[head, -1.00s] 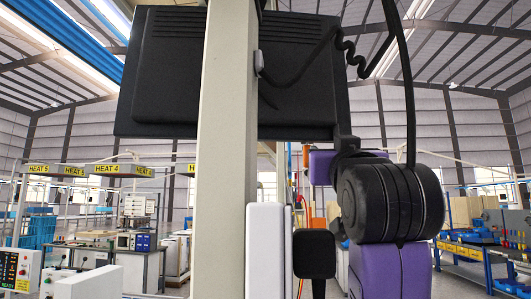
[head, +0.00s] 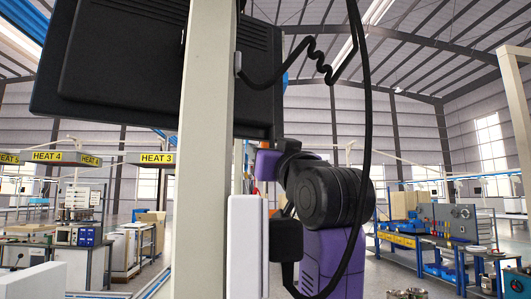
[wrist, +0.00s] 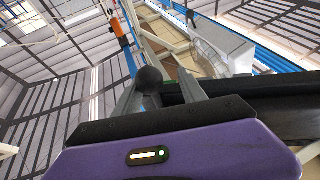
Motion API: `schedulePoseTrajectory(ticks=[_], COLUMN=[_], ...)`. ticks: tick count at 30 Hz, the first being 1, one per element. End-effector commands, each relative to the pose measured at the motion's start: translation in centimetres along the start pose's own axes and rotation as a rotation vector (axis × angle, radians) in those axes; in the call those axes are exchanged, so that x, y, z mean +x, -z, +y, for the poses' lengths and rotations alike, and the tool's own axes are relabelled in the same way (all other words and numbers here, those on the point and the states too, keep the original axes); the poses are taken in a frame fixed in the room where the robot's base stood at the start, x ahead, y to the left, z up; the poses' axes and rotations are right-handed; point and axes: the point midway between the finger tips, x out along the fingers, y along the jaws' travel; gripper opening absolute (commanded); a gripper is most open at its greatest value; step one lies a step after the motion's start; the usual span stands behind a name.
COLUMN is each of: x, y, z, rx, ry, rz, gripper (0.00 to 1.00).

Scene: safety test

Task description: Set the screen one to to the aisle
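The screen (head: 150,75) is a black monitor seen from behind, tilted in the picture, with its lower right corner nearest my arm. A beige upright post (head: 205,150) crosses in front of it. The screen's face is hidden. My purple and black arm reaches up at the right of the post; in the head view the gripper's fingers are hidden near the screen's lower right corner. In the wrist view my gripper (wrist: 160,85) has its two grey fingers apart. A dark round knob (wrist: 149,79) shows between them, close to the left finger with a gap to the right one.
A black coiled cable (head: 318,58) runs from the post and hangs in front of my arm. A white box (head: 245,245) is beside the post low down. Workbenches (head: 440,240) stand behind at right. Yellow HEAT signs (head: 60,157) hang at left.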

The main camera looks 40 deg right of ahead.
Motion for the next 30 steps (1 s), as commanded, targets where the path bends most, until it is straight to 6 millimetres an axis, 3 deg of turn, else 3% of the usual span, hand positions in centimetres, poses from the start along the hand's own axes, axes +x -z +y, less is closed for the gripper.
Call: schedulePoseTrajectory(ticks=[30], x=[-6.6], y=[0.0], z=[-0.4], rx=[0.0], ry=[0.003], rz=[0.002], gripper=[0.46])
